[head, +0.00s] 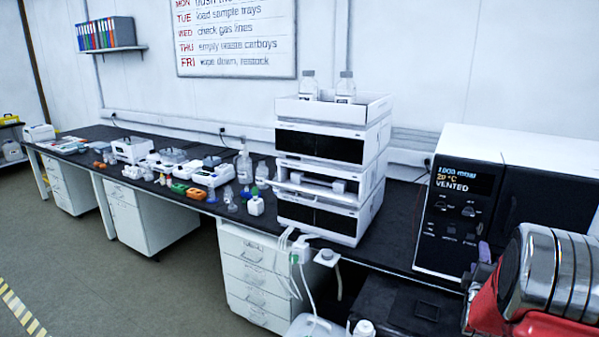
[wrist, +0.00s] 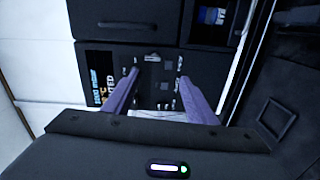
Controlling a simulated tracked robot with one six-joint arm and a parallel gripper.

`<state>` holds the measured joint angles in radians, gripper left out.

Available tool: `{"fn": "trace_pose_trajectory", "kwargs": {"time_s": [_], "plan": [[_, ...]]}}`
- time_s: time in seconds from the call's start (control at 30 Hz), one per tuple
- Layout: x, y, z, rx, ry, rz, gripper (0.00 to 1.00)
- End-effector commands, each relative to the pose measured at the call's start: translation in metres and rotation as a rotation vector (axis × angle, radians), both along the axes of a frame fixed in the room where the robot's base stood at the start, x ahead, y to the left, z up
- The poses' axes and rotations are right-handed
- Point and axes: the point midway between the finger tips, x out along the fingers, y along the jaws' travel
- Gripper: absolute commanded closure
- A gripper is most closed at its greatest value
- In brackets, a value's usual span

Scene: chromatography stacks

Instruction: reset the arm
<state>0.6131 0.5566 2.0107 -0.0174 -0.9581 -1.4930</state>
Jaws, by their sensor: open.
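My gripper (wrist: 158,72) shows in the wrist view as two purple-grey fingers set well apart, with nothing between them. Beyond the fingers is the dark front of the instrument with the display reading "VENTED" (wrist: 98,88). The same instrument (head: 470,200) stands at the right of the bench in the head view. Part of my red and silver arm (head: 545,270) fills the lower right of the head view, close in front of that instrument.
A white stacked chromatography unit (head: 328,165) with bottles on top stands mid-bench. Smaller devices, vials and a squeeze bottle (head: 244,165) line the dark bench to the left. Tubes hang over the front edge near a waste container (head: 312,326). The floor (head: 130,275) at left is clear.

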Motion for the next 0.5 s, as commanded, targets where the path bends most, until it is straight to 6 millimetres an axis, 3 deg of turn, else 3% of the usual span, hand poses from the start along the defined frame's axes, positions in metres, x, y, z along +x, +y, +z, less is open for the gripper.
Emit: {"fn": "trace_pose_trajectory", "kwargs": {"time_s": [0.17,0.3,0.5], "plan": [[-0.009,0.006,-0.052,0.274,0.052,-0.029,0.48],[-0.030,0.020,-0.098,0.515,0.115,-0.091,0.48],[-0.062,0.056,-0.121,0.804,0.179,-0.195,0.48]]}}
